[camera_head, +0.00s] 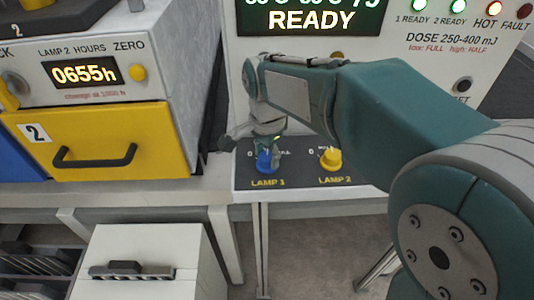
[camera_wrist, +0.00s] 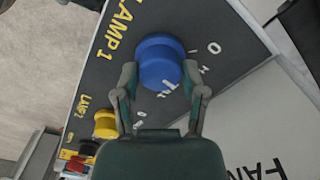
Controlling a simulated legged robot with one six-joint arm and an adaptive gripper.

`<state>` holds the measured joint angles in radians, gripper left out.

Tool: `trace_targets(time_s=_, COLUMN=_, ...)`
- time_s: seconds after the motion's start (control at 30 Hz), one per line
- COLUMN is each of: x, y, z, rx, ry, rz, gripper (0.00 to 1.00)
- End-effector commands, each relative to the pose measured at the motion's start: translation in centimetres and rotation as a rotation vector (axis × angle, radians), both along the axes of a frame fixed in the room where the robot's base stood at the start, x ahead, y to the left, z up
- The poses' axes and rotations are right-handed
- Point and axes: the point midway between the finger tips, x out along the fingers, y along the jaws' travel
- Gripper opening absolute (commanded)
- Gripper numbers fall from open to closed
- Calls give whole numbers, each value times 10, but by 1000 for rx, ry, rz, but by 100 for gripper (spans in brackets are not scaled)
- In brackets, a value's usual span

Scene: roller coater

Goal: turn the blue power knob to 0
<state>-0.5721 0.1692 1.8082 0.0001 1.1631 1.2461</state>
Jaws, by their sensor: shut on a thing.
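The blue power knob (camera_wrist: 158,58) stands on the dark LAMP 1 panel (camera_wrist: 105,65) in the wrist view. My gripper (camera_wrist: 161,76) has one finger on each side of it, shut on it. In the head view the blue knob (camera_head: 266,163) is above the LAMP 1 label, partly hidden by my gripper (camera_head: 268,148) coming down from above.
A yellow LAMP 2 knob (camera_head: 330,159) stands to the right on the same panel, with a red knob (camera_wrist: 76,164) further along in the wrist view. A yellow drawer (camera_head: 110,140) with a black handle is at the left. The display (camera_head: 312,18) reads READY.

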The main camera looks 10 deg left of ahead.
Motion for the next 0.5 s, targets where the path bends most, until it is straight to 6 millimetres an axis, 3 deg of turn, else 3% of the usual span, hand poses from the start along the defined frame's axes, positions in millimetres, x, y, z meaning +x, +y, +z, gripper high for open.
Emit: trace_targets(time_s=0.5, x=0, y=0, z=-3, rx=-3, ry=5, rz=488, gripper=7)
